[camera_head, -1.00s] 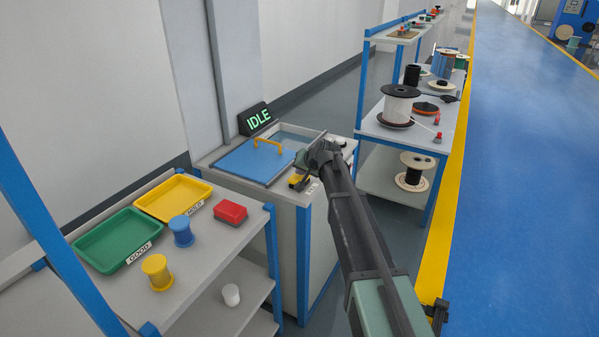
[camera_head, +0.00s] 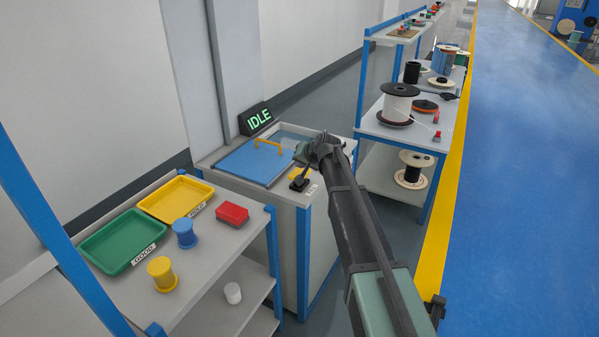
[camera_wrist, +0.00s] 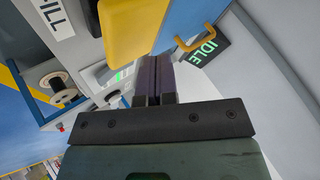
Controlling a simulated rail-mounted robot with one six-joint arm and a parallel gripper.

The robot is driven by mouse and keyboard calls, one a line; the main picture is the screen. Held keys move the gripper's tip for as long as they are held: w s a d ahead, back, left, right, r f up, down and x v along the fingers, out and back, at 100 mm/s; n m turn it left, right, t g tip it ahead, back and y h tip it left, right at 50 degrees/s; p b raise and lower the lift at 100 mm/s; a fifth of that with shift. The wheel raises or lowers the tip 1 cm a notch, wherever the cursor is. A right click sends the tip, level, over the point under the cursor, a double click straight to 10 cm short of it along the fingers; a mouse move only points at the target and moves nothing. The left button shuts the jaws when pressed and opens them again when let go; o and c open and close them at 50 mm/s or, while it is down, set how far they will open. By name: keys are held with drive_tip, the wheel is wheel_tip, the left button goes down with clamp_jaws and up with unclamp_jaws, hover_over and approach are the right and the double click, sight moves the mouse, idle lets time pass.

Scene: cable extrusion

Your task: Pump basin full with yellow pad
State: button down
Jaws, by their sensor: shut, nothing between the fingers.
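The yellow pad (camera_head: 301,173) sits on the front right corner of the basin cabinet, beside a small white label. In the wrist view the pad (camera_wrist: 130,28) is large and close, just beyond my fingertips, with a label ending in "ILL" (camera_wrist: 52,15) at its left. My gripper (camera_wrist: 156,62) is shut and empty. In the head view it points down at the pad, and contact cannot be told. The basin (camera_head: 293,134) has a blue lid (camera_head: 251,163) with a yellow handle over part of its top. Its fill level is unclear.
A black display (camera_head: 258,119) reads "IDLE" behind the basin. At the left, a shelf holds green (camera_head: 121,240) and yellow (camera_head: 175,199) trays, spools and a red box (camera_head: 231,213). Racks with cable reels (camera_head: 398,103) stand at the right, beside the open blue aisle.

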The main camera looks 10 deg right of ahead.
sight(301, 172)
drive_tip(key=shift+r, duration=0.1)
wheel_tip(301, 172, up, 5)
drive_tip(key=p, duration=0.5)
drive_tip(key=shift+s, duration=0.1)
idle(0.3)
drive_tip(key=s+f+n+g+h+p, duration=0.1)
drive_tip(key=s+g, duration=0.3)
drive_tip(key=s, duration=1.6)
drive_tip(key=s+f+n+g+h+p, duration=0.1)
drive_tip(key=s+n+g+h, duration=0.1)
drive_tip(key=s, duration=1.8)
drive_tip(key=shift+s+a+f+n+g+h+p, duration=0.3)
drive_tip(key=shift+n+g+h+p, duration=0.15)
drive_tip(key=shift+g, duration=0.65)
drive_tip(key=shift+w, duration=0.1)
